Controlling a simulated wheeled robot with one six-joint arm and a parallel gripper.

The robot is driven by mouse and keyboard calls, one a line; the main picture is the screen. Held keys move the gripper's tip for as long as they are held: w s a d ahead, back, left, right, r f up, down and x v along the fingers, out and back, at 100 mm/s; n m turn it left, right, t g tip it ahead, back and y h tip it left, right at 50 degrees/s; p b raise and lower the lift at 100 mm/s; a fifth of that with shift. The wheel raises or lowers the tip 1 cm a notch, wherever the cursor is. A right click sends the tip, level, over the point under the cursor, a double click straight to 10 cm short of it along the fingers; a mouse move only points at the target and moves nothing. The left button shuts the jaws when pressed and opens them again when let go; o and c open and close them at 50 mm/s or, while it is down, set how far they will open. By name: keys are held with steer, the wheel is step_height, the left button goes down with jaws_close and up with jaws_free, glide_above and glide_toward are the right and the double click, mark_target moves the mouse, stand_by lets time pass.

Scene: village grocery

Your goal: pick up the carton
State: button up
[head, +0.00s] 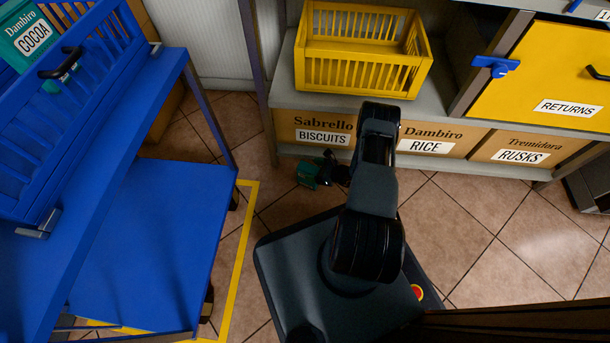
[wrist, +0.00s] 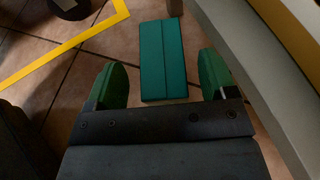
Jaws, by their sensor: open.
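A plain teal-green carton (wrist: 163,60) lies on the tiled floor in the wrist view, with no label visible on it. My gripper (wrist: 162,66) is open, with one green-padded finger on each side of the carton's near part in the picture. I see no contact, and the height of the fingers above the floor is hard to judge. In the head view my gripper (head: 331,168) is low in front of the shelf. A small green shape (head: 307,174) beside it may be the carton or a finger pad; the arm partly hides this spot.
A shelf (head: 440,104) with a yellow crate (head: 362,82) and boxes beneath stands close beyond my gripper. A blue cart (head: 150,220) holding a blue basket with a teal cocoa carton (head: 33,37) stands at left. A yellow line (head: 238,265) borders it.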

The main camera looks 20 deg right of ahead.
steer(key=shift+x, duration=1.05)
steer(key=shift+w+d+f, duration=0.1)
jaws_close()
